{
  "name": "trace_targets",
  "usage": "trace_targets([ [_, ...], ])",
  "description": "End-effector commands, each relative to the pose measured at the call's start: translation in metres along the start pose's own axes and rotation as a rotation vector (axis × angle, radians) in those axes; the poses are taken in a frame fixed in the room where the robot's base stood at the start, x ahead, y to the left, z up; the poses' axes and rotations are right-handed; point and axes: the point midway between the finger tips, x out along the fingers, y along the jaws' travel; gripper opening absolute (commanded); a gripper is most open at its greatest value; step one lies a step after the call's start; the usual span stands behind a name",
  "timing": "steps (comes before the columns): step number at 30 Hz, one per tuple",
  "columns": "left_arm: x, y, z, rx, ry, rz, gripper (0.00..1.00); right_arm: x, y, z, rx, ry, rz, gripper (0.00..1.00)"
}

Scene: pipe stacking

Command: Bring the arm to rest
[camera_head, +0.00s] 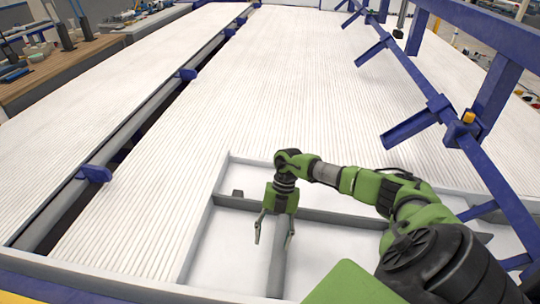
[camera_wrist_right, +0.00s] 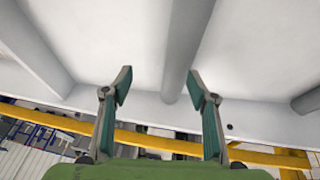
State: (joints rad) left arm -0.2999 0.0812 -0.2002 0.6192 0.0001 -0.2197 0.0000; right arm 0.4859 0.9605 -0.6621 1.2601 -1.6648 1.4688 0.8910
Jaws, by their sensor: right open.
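My right gripper (camera_head: 275,238) hangs fingers-down over the white framed section at the near end of the rack, at the end of my green and black right arm. It is open, and a grey pipe (camera_head: 277,270) runs below and between its fingers in the head view. In the right wrist view, the gripper (camera_wrist_right: 159,72) has its fingers spread with nothing gripped. The pipe (camera_wrist_right: 186,45) passes beyond the fingers, close to the right one; I cannot tell whether they touch. My left gripper is not in view.
A ribbed white bed (camera_head: 260,90) fills the middle. Blue uprights and a rail (camera_head: 440,105) stand along the right side. A grey rail with blue brackets (camera_head: 97,174) runs along the left. A wooden bench (camera_head: 75,60) with tools stands at the far left.

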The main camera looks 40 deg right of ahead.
Motion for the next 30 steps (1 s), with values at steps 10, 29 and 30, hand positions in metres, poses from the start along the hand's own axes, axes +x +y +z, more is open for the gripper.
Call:
trace_targets([
  [10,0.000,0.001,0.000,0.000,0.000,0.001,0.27,-0.051,0.000,0.000,-0.001,0.001,0.000,0.53],
  [29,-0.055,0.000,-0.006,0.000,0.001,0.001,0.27,-0.105,0.007,-0.021,0.000,0.001,0.000,0.53],
  [30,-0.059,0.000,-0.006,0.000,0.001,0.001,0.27,-0.108,0.008,-0.022,0.000,0.001,0.000,0.53],
])
